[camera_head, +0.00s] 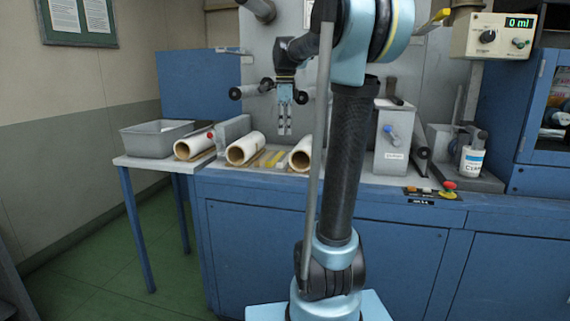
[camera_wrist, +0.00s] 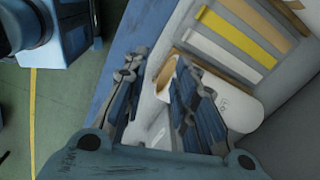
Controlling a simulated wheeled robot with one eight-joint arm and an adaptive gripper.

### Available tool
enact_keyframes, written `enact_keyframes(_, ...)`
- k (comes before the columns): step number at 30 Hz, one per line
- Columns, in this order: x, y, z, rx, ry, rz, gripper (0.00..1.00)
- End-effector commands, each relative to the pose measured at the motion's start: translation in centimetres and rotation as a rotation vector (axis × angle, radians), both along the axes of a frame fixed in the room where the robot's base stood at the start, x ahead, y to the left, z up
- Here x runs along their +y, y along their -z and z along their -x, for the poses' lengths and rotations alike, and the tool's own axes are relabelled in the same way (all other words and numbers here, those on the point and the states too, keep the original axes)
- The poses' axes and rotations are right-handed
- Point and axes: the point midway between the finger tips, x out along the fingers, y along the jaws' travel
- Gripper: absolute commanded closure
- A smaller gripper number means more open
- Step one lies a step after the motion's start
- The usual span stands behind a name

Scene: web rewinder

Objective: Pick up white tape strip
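The white tape strip (camera_wrist: 222,55) lies flat in a tray with other strips, right of my gripper (camera_wrist: 160,72) in the wrist view. A yellow strip (camera_wrist: 243,28) and a tan strip lie farther up beside it. In the head view the strips (camera_head: 268,159) are small, and I cannot clearly pick out the white one. My gripper (camera_head: 284,131) points down above the bench there, clear of the rolls and strips. Its fingers are apart with nothing held between them. A white roll (camera_wrist: 238,103) lies below the strips in the wrist view, its open end behind the fingers.
Several white rolls (camera_head: 245,148) lie on the bench around the strips. A grey bin (camera_head: 156,137) stands at the left end. A machine block (camera_head: 392,150) and a white canister (camera_head: 472,161) stand to the right. My arm covers part of the bench middle.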

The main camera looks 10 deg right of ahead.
Motion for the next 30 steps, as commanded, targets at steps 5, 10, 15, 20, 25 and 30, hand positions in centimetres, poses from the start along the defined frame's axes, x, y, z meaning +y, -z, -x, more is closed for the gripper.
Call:
enact_keyframes(5,0.5,-1.6,-3.7,0.019,0.185,-0.002,0.74)
enact_keyframes(10,0.7,-2.0,-5.1,0.026,0.263,-0.002,0.74)
enact_keyframes(15,0.7,-0.4,-5.2,0.026,0.273,-0.003,0.74)
enact_keyframes(20,0.7,2.4,-5.2,0.026,0.272,-0.003,0.74)
enact_keyframes(25,0.7,5.5,-5.1,0.026,0.271,-0.002,0.74)
enact_keyframes(30,0.7,8.2,-5.1,0.026,0.271,-0.002,0.74)
